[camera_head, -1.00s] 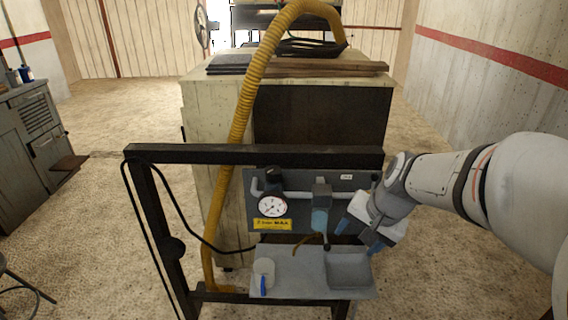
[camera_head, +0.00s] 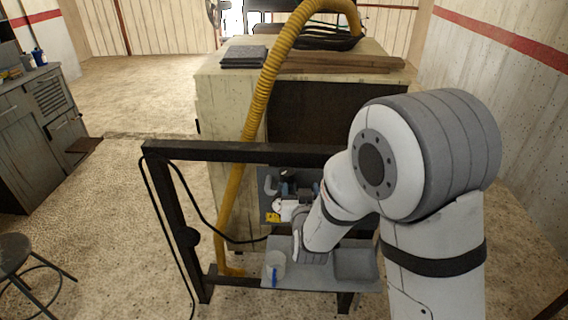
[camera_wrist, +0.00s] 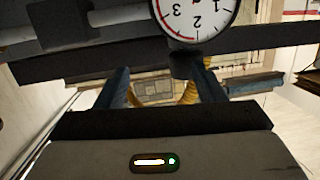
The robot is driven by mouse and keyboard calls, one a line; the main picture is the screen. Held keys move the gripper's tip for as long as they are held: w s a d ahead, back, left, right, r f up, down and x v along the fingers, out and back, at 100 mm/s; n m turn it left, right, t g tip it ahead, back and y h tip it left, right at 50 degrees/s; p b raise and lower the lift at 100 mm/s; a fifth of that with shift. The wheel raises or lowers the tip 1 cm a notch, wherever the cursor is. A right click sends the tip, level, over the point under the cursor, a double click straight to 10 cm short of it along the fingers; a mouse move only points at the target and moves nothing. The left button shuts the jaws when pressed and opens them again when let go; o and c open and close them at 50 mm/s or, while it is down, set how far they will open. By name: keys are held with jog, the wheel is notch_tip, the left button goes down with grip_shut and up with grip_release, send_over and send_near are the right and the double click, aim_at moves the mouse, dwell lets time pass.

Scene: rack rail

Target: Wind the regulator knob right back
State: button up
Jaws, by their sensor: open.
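The regulator panel (camera_head: 267,184) hangs on a dark frame in the head view. The pressure gauge (camera_wrist: 195,14) shows upside down at the top of the wrist view. A dark knob-like part (camera_wrist: 186,65) sits beside the gauge rim there. In the head view a dark knob (camera_head: 287,173) shows near the panel top. My gripper (camera_wrist: 162,75) is open, its two blue fingers pointing toward the panel. The dark part appears between the fingers, nearer the right one; I cannot tell whether they touch. In the head view my arm and gripper (camera_head: 292,186) hide much of the panel.
A grey tray (camera_head: 311,275) below the panel holds a pale cup (camera_head: 276,264) with a blue item. The frame's dark top bar (camera_head: 235,151) runs just above the panel. A yellow hose (camera_head: 255,118) passes behind it. A stool (camera_head: 20,255) stands at left.

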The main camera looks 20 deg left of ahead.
aim_at(286, 171)
jog(key=a, duration=0.1)
jog(key=s+a+t, duration=0.1)
jog(key=a, duration=0.1)
jog(key=shift+r+t+y+p, duration=0.2)
jog(key=shift+t+y+p, duration=0.1)
jog(key=shift+p, duration=0.1)
jog(key=shift+w+a, duration=0.1)
jog(key=shift+w, duration=0.05)
jog(key=shift+n, duration=0.3)
jog(key=p+x, duration=0.2)
jog(key=x, duration=0.5)
jog(key=shift+w+a, duration=0.2)
jog(key=shift+r, duration=0.1)
jog(key=shift+c, duration=0.3)
